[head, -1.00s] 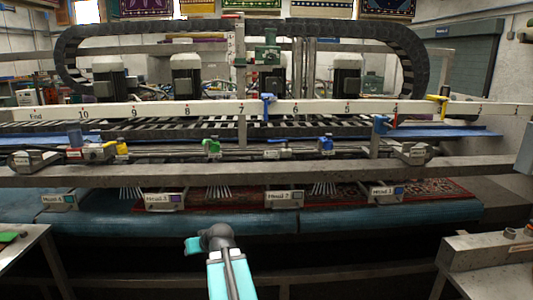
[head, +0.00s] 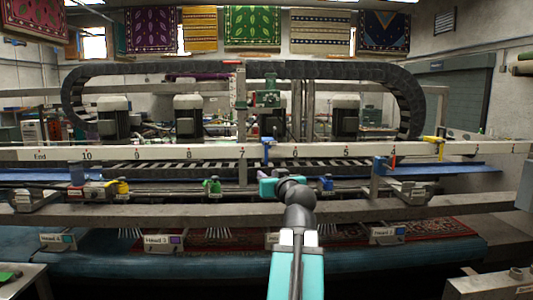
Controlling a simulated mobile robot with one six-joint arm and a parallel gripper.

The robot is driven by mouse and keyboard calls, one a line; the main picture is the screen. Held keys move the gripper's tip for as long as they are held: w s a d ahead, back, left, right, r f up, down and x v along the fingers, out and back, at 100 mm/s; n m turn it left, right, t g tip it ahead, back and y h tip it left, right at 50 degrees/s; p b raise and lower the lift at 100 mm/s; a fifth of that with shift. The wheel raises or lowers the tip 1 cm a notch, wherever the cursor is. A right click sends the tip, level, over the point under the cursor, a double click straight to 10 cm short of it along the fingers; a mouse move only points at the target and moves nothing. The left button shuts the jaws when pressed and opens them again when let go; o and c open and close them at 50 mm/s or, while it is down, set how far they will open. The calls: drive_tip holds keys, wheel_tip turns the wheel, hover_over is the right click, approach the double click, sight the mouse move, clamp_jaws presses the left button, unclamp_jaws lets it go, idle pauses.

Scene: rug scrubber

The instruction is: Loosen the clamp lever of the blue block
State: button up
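A blue block (head: 267,150) sits on the long white numbered beam (head: 120,153), between the marks 7 and 6. Its clamp lever is too small to make out. A small blue piece (head: 327,184) sits on the lower rail. My teal and dark arm reaches up from the bottom, its far end (head: 268,186) below and in front of the first blue block, apart from it as far as I can tell.
A yellow block (head: 440,143) is on the beam at the right. Green (head: 212,185) and yellow (head: 122,187) pieces sit on the lower rail. A thick grey bar (head: 120,217) crosses in front. Labelled heads, including Head 3 (head: 164,242), hang over the rug.

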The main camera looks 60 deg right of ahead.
drive_tip(key=h, duration=0.1)
approach(267, 155)
drive_tip(key=v, duration=0.3)
drive_tip(key=p+x, duration=0.2)
drive_tip(key=x, duration=0.4)
drive_tip(key=p+x, duration=0.2)
drive_tip(key=x, duration=0.4)
drive_tip(key=shift+w+r, duration=0.15)
drive_tip(key=shift+r, duration=0.1)
drive_tip(key=shift+p+x, duration=0.35)
drive_tip(key=shift+x, duration=0.45)
drive_tip(key=shift+f, duration=0.15)
clamp_jaws()
